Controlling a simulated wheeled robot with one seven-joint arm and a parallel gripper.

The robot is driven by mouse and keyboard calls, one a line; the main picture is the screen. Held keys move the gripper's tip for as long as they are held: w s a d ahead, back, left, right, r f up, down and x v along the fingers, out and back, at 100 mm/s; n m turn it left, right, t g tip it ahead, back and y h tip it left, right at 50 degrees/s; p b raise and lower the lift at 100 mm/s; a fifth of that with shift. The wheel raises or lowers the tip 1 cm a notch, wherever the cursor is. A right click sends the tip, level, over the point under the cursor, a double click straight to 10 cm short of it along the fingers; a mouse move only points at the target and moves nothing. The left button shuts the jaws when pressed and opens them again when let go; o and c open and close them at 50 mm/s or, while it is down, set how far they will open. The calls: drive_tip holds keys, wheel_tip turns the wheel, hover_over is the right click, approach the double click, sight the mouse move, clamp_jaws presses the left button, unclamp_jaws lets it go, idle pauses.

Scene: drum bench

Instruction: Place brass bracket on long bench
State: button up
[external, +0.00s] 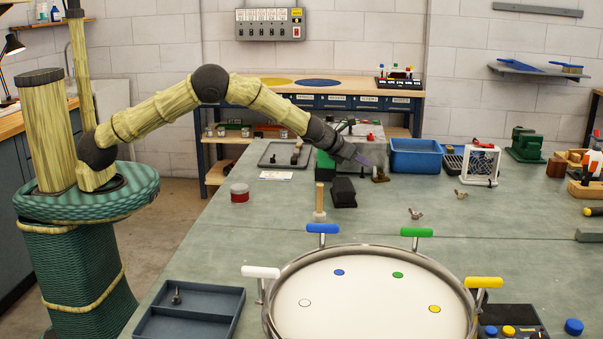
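My gripper (365,160) reaches over the far middle part of the long grey-green bench (540,235), pointing down and to the right. A small brownish-brass piece, which looks like the brass bracket (380,175), shows just right of and below the fingertips. It appears to be at or near the bench top. I cannot tell whether the fingers touch it. The fingers are too small in this view to show whether they are open or shut.
A blue bin (416,157) stands just right of my gripper, and a grey tray (265,160) lies to its left. A black block (343,193) and a wooden-handled tool (319,200) stand nearer. A round drum (284,277) fills the front. Bench room right of centre is mostly clear.

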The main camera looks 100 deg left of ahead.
sight(378, 180)
drive_tip(key=shift+p+x, duration=0.4)
drive_tip(key=shift+x, duration=1.9)
drive_tip(key=shift+w, duration=0.1)
drive_tip(key=shift+f+p+x, duration=0.2)
drive_tip(key=shift+p+x, duration=0.3)
drive_tip(key=shift+x, duration=2.05)
drive_tip(key=shift+d, duration=0.1)
clamp_jaws()
drive_tip(key=shift+r, duration=0.1)
wheel_tip(378, 180, up, 18)
drive_tip(key=p, duration=0.1)
